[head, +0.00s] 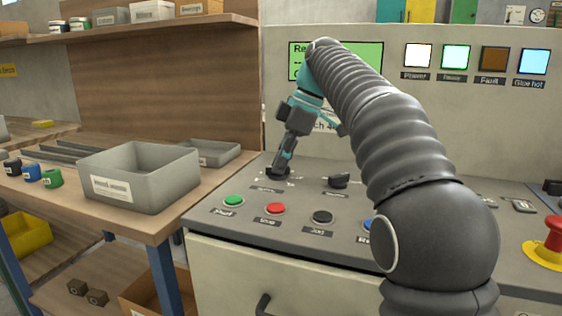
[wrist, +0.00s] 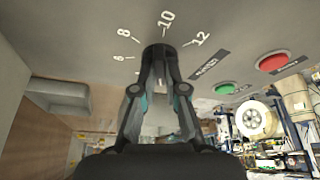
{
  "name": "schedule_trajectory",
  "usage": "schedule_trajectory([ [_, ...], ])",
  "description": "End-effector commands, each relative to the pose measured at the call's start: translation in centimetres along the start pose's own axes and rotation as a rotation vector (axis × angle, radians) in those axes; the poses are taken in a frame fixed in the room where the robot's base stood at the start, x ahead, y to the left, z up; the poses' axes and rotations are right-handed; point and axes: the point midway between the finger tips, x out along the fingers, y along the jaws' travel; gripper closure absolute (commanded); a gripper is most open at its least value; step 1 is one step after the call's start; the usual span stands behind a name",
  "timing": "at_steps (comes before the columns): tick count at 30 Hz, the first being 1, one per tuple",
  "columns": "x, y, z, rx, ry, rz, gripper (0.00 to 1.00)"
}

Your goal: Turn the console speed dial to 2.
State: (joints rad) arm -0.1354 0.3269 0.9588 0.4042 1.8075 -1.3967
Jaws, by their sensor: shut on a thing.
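A dark round dial (head: 277,174) sits at the left of the console's sloped top. My gripper (head: 281,163) reaches down onto it, and its fingers are shut on the dial. In the wrist view the dial (wrist: 156,48) shows between my fingertips (wrist: 158,60), with printed numbers 6, 8, 10 and 12 around its far side. Its pointer is hidden, so the setting cannot be read. The 2 is not visible. The small label beside the dial is too blurred to read.
A second dark knob (head: 340,181) stands to the right. Green (head: 233,201), red (head: 274,209) and black (head: 322,217) buttons line the console front. A red emergency stop (head: 553,235) is at far right. A grey bin (head: 138,190) stands on the bench at left.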

Motion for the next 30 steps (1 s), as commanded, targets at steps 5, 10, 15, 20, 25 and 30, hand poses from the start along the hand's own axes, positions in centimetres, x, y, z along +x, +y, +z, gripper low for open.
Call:
schedule_trajectory([
  [5, 0.04, 0.15, -0.02, -0.096, 0.0, -0.039, 1.0],
  [10, 0.06, 0.18, -0.03, -0.156, 0.0, -0.065, 1.0],
  [15, 0.05, 0.18, -0.04, -0.187, 0.0, -0.077, 1.0],
  [20, 0.03, 0.16, -0.05, -0.197, 0.0, -0.081, 1.0],
  [25, 0.04, 0.16, -0.05, -0.197, 0.0, -0.081, 1.0],
  [30, 0.04, 0.16, -0.04, -0.197, 0.0, -0.081, 0.79],
])
